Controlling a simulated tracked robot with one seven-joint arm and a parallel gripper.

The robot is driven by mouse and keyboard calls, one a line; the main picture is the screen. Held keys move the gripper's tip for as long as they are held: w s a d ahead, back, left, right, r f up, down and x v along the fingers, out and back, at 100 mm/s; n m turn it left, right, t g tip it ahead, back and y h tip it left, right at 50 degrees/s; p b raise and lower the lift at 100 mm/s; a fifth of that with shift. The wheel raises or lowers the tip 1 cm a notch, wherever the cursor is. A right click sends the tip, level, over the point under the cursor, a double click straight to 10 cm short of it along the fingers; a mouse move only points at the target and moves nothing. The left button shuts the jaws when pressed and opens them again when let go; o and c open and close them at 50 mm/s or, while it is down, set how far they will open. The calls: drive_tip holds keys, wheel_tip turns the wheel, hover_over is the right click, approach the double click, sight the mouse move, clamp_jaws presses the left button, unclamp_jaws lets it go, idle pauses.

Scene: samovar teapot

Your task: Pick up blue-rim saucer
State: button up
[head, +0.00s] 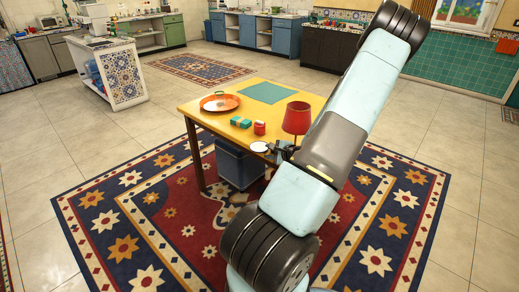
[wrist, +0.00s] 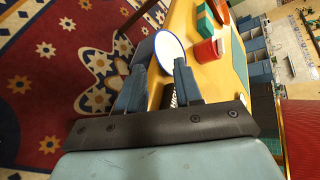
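The blue-rim saucer (head: 260,147) is white and lies at the front edge of the yellow table (head: 190,108). It also shows in the wrist view (wrist: 170,50), just beyond my fingertips, its near edge partly behind the right finger. My gripper (wrist: 160,66) is open, with its two fingers apart and nothing held between them. In the head view my gripper (head: 280,150) is right beside the saucer, on its right, partly hidden by my arm. I cannot tell whether a finger touches the rim.
A red lamp (head: 297,118) stands close to my gripper. A red jar (head: 259,128), a green box (head: 241,122) and an orange pan (head: 220,102) are farther back on the table. A blue box (head: 238,165) is under the table. A green mat (head: 267,93) is bare.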

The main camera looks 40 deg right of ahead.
sight(261, 152)
drive_tip(key=shift+s+f+x, duration=0.1)
drive_tip(key=shift+f+x, duration=0.05)
drive_tip(key=shift+x, duration=1.1)
drive_tip(key=shift+s+f+x, duration=0.1)
drive_tip(key=shift+f+x, duration=0.1)
drive_tip(key=shift+x, duration=1.1)
drive_tip(key=shift+s+f+x, duration=0.1)
drive_tip(key=shift+f+x, duration=0.05)
drive_tip(key=shift+x, duration=1.1)
clamp_jaws()
